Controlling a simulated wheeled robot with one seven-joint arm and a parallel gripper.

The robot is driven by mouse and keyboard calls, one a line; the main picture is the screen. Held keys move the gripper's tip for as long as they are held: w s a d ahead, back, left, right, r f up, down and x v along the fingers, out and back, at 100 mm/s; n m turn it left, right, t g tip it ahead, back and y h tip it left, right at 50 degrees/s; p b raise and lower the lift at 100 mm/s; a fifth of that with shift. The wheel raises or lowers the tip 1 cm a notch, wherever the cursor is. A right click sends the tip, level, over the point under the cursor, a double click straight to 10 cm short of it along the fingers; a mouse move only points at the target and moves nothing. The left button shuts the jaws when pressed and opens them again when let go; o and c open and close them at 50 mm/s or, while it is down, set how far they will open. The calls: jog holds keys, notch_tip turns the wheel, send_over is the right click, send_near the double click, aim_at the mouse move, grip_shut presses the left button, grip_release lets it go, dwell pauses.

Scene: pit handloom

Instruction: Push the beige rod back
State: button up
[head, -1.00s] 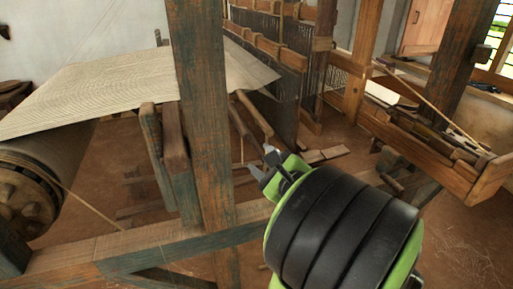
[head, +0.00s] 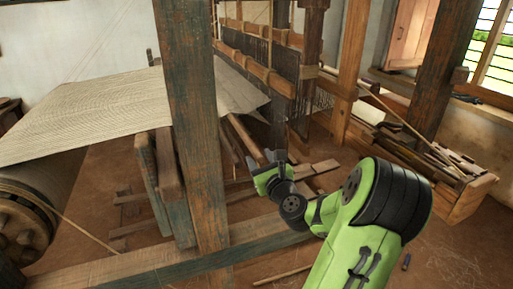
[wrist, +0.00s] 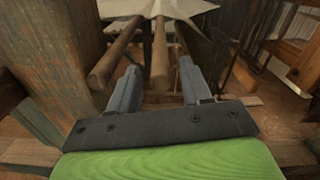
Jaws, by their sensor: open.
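The beige rod (head: 246,138) is a smooth wooden bar that slopes from under the cloth down toward my gripper. In the wrist view the rod (wrist: 160,58) points at me, and its near end appears between my fingers, slightly beyond them. My gripper (head: 268,161) is open, and the wrist view shows its two fingers (wrist: 157,84) apart with nothing visibly clamped. I cannot tell whether it touches the rod. A second, browner rod (wrist: 112,56) runs alongside to the left, its rounded end near the left finger.
A thick upright post (head: 193,125) stands left of my gripper, and a low beam (head: 150,262) crosses in front. Striped cloth (head: 90,100) stretches above the rods at left. A wooden trough (head: 455,180) stands at right. Open floor lies at lower right.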

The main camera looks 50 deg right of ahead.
aim_at(256, 151)
jog(key=x, duration=0.3)
jog(key=shift+w+d, duration=0.1)
jog(key=shift+w, duration=0.05)
jog(key=shift+c, duration=0.4)
grip_shut()
